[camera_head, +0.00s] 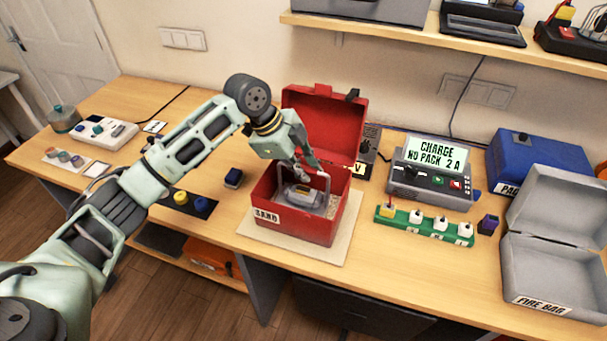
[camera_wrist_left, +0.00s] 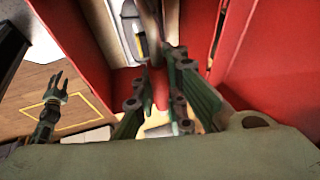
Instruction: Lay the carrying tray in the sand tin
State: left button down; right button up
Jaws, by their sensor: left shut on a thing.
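The red sand tin (camera_head: 290,228), labelled SAND, stands on a pale board with its lid open at the back. The carrying tray (camera_head: 283,205) is inside the tin's walls, with a grey hoop handle and a grey pack on it. Whether it touches the sand is hard to tell. My left gripper (camera_head: 308,164) reaches down into the tin's opening and is shut on the tray's handle. The wrist view shows the left fingers (camera_wrist_left: 160,95) close together, red tin walls (camera_wrist_left: 240,45) and part of the pack.
A green power strip (camera_head: 425,226) and a grey charger (camera_head: 432,186) stand right of the tin. Dark mats with knobs lie to the left. A shelf (camera_head: 430,38) runs above.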

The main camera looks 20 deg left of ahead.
pick_arm(q)
jog(key=shift+f, duration=1.1)
pick_arm(e)
jog(key=shift+w+d+r, duration=0.15)
jog(key=shift+d+r, duration=0.25)
jog(key=shift+d, duration=0.1)
pick_arm(q)
jog(key=shift+f, duration=0.1)
jog(key=c, duration=1.9)
grip_release()
jog(key=shift+c, duration=0.2)
jog(key=shift+o, duration=0.9)
jog(key=shift+s, duration=0.1)
jog(key=b+v, duration=0.2)
jog(key=v, duration=1)
pick_arm(e)
jog(key=f, duration=0.2)
jog(key=shift+a+f, duration=0.2)
jog(key=shift+f, duration=0.15)
